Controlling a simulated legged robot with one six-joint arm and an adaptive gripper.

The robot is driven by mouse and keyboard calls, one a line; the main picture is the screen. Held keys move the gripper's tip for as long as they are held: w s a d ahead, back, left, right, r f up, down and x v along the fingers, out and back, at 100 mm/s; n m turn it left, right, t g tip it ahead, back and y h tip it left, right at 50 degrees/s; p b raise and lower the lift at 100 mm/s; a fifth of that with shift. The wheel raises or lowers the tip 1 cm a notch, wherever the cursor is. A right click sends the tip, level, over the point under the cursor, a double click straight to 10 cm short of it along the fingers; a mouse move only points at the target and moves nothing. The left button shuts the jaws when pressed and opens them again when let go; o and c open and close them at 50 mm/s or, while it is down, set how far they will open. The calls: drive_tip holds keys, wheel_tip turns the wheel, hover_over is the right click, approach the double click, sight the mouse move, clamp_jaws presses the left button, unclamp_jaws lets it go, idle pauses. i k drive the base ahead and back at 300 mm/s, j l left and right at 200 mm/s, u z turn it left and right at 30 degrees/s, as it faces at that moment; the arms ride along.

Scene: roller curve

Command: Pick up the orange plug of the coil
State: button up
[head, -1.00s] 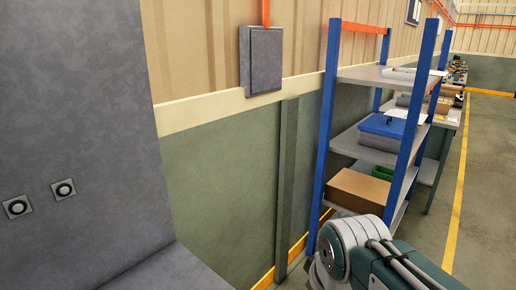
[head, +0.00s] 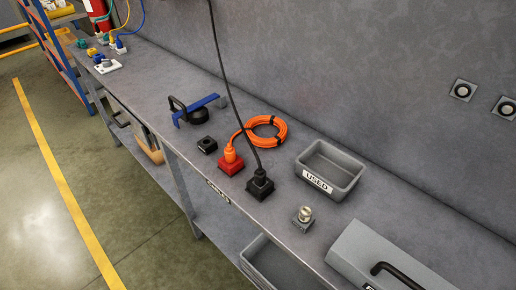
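The orange plug (head: 230,153) stands upright in a red square socket block (head: 230,164) on the grey workbench. Its orange cable runs to an orange coil (head: 267,131) lying flat just behind and to the right. A black hanging cable passes close to the plug and ends in a black plug (head: 260,178) in a black block to the right. My gripper is not in view in the current head view.
On the grey bench (head: 170,84), a grey bin marked USED (head: 331,170), a small metal fitting (head: 303,217) and a grey case (head: 385,262) lie to the right. A black and blue tool (head: 199,110) and a small black block (head: 207,145) lie left of the plug.

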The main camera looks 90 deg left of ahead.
sight(230, 153)
drive_tip(key=u, duration=3.35)
drive_tip(key=i+j+z, duration=0.1)
drive_tip(key=z, duration=0.35)
drive_tip(key=j+z, duration=0.15)
drive_tip(key=z, duration=0.25)
drive_tip(key=i+j+z, duration=0.15)
drive_tip(key=z, duration=0.3)
drive_tip(key=j+z, duration=0.5)
drive_tip(key=j, duration=1.35)
